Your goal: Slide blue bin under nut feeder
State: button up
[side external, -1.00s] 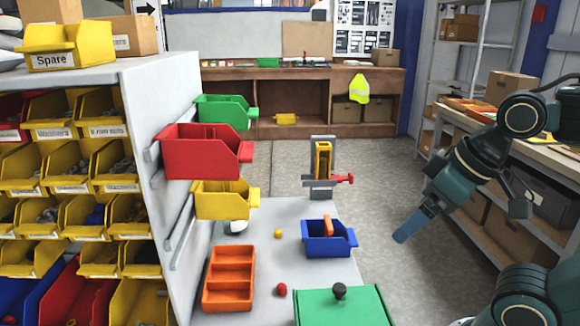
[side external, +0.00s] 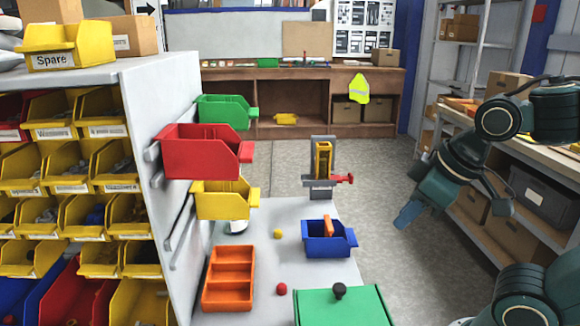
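The blue bin (side external: 328,246) sits on the grey bench top right of centre, with an orange item (side external: 327,225) standing up inside it. A grey stand with a yellow upright part and a red side handle, likely the nut feeder (side external: 322,160), stands at the bench's far end. The blue bin is in front of it, apart from it. My gripper (side external: 407,216) hangs over the floor to the right of the bench, clear of the blue bin. It is seen edge-on as a blue shape, so whether its fingers are open or shut does not show.
An orange divided tray (side external: 229,278), a red knob (side external: 281,289), a yellow knob (side external: 278,233) and a green box (side external: 342,308) with a black knob are on the bench. Green (side external: 227,111), red (side external: 205,150) and yellow (side external: 222,199) bins hang at its left.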

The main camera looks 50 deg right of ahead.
aim_at(323, 249)
jog(key=w+f+n+h, duration=0.1)
jog(key=w+f+n, duration=0.2)
jog(key=w+d+f+n+h, duration=0.1)
jog(key=w+f+n, duration=0.2)
jog(key=w+d+f+n+h, duration=0.1)
jog(key=w+f+n, duration=0.2)
jog(key=n, duration=0.1)
jog(key=shift+w+d+f+g, duration=0.1)
jog(key=shift+w+f+g, duration=0.1)
jog(key=shift+w+g, duration=0.15)
grip_shut()
jog(key=w+f+n+t+h, duration=0.1)
jog(key=w+f+n+h, duration=0.2)
jog(key=f+n, duration=0.7)
jog(key=w+n, duration=0.2)
jog(key=n, duration=0.3)
jog(key=shift+w, duration=0.4)
jog(key=shift+w+d+f, duration=0.1)
jog(key=shift+d+f, duration=0.05)
jog(key=shift+f, duration=0.1)
jog(key=x, duration=0.9)
jog(key=shift+w+d, duration=0.2)
jog(key=shift+d, duration=0.1)
jog(key=shift+w+d, duration=0.9)
jog(key=shift+d, duration=0.1)
jog(key=shift+w+d, duration=0.5)
